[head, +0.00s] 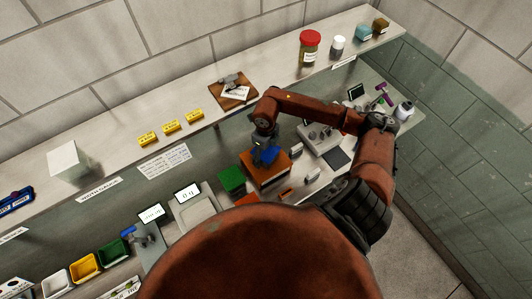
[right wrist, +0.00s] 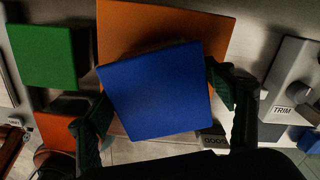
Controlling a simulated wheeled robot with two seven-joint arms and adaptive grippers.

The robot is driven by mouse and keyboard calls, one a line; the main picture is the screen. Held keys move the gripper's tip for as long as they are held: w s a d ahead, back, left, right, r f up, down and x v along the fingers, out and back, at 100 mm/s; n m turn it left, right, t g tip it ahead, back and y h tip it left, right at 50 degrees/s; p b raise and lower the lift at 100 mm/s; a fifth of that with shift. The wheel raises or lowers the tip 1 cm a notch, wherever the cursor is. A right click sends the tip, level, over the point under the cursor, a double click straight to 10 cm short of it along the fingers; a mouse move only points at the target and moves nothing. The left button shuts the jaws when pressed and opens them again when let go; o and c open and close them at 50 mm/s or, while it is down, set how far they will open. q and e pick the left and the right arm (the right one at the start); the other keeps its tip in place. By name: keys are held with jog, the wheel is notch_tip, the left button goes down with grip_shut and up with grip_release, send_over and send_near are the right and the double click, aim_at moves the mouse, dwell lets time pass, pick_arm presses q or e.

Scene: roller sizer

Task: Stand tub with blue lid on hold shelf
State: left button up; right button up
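The tub with the blue lid (head: 268,157) is on an orange block-like surface (head: 278,172) on the lower bench. In the right wrist view its square blue lid (right wrist: 157,88) fills the middle, turned slightly, and hides the tub's body. My right gripper (head: 264,139) is directly over it, pointing down. In the right wrist view the fingers of this gripper (right wrist: 163,98) stand on both sides of the lid, very near its edges. I cannot tell whether they press on the tub. My left gripper is not in view. The long upper shelf (head: 110,152) carries several labels too small to read.
A green block or lid (head: 231,179) is just left of the orange one. On the upper shelf are a red-lidded jar (head: 310,47), a white-capped bottle (head: 338,46), yellow blocks (head: 171,127) and a brown board (head: 233,92). A grey device marked TRIM (right wrist: 290,85) stands right.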

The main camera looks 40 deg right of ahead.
jog(key=shift+o, duration=0.5)
jog(key=shift+r, duration=0.2)
notch_tip(320, 180, up, 12)
jog(key=shift+b, duration=1.2)
